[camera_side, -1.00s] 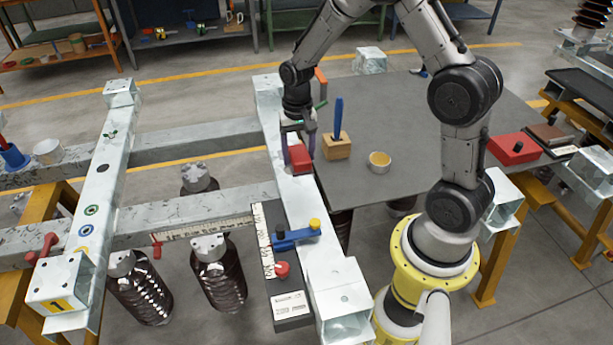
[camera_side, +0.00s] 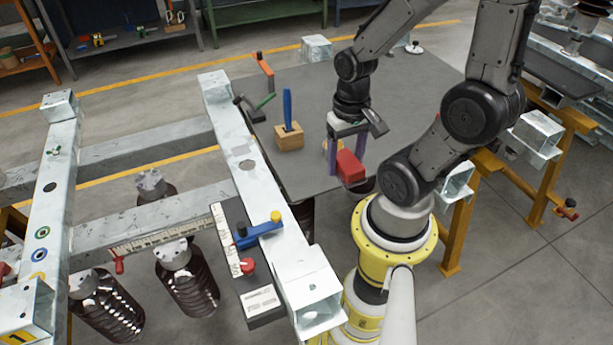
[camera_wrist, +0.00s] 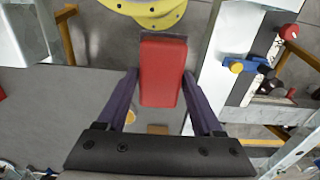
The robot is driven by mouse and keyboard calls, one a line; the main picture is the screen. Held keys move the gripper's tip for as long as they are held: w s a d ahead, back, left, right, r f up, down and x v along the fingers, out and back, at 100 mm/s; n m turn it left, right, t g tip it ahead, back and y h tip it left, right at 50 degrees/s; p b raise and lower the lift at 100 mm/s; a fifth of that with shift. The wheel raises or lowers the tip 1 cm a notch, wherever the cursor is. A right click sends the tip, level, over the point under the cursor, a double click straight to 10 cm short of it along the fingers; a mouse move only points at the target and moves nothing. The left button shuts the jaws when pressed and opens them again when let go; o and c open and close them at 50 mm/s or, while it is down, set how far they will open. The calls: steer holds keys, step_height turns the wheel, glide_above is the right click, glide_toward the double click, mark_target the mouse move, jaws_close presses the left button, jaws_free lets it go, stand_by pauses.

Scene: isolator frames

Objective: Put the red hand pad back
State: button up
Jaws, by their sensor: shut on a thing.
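The red hand pad (camera_side: 350,168) is a red block with a dark backing, held in my gripper (camera_side: 345,155) above the front part of the grey table in the side view. In the wrist view, the pad (camera_wrist: 161,75) sits between the two purple fingers of my gripper (camera_wrist: 160,88). The fingers are closed against its sides. The pad hangs in the air, apart from the frame beam (camera_side: 222,118) to its left. A darker grey patch (camera_side: 240,150) shows on that beam's top.
A wooden block (camera_side: 289,141) with a blue-handled tool stands on the grey table (camera_side: 300,85). A blue clamp (camera_side: 259,233) and red knob (camera_side: 247,266) lie along the beam. The table's back is mostly clear.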

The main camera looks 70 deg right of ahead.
steer(key=shift+w+d+r, duration=0.1)
steer(key=shift+w+d, duration=0.15)
steer(key=shift+d, duration=0.05)
steer(key=w+d+f, duration=0.4)
steer(key=w+d, duration=0.1)
steer(key=w, duration=0.3)
glide_above(305, 175)
steer(key=f, duration=0.5)
steer(key=shift+s+a+f, duration=0.1)
steer(key=shift+s+f, duration=0.1)
steer(key=shift+f, duration=0.05)
steer(key=shift+w+f, duration=0.15)
steer(key=shift+f, duration=1.55)
steer(key=shift+f, duration=0.1)
steer(key=o, duration=1.2)
